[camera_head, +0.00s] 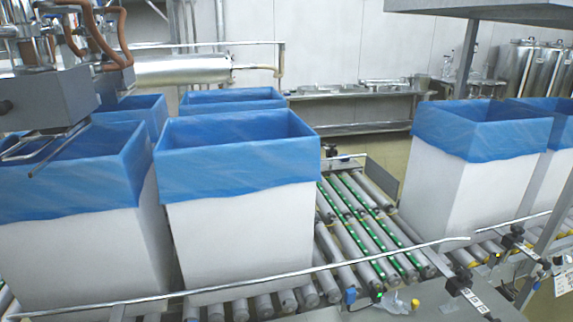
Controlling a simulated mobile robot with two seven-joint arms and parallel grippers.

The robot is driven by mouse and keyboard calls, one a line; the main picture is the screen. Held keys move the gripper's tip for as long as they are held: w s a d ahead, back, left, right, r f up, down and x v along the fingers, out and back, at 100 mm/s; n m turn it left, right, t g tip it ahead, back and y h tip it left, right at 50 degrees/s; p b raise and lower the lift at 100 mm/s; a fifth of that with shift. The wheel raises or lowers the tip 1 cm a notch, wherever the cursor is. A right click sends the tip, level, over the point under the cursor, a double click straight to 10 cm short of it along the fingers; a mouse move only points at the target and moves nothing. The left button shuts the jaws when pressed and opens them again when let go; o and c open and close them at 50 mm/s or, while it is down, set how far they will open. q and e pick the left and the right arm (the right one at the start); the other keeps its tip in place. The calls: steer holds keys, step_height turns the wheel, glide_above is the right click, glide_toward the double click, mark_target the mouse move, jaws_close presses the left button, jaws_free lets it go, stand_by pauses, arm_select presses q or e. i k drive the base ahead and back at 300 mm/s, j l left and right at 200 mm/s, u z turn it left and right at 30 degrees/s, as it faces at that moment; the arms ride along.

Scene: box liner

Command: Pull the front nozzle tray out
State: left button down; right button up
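A grey box-shaped nozzle housing (48,98) hangs at the upper left, with metal fittings and brown hoses above it. A bent metal bar or thin tray edge (42,146) sticks out under it, over the mouth of the front-left box. I cannot tell if this is the front nozzle tray, as its rear is hidden under the housing. A second, smaller grey housing (115,82) shows behind, over the box at the back left. Neither of my grippers is in view.
White boxes with blue liners stand on the roller conveyor (360,235): front left (75,250), middle (240,235), right (460,190), with others behind. A metal guide rail (300,270) crosses in front. Bare rollers lie between the middle and right boxes.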

mark_target(33, 135)
steer(key=u, duration=1.4)
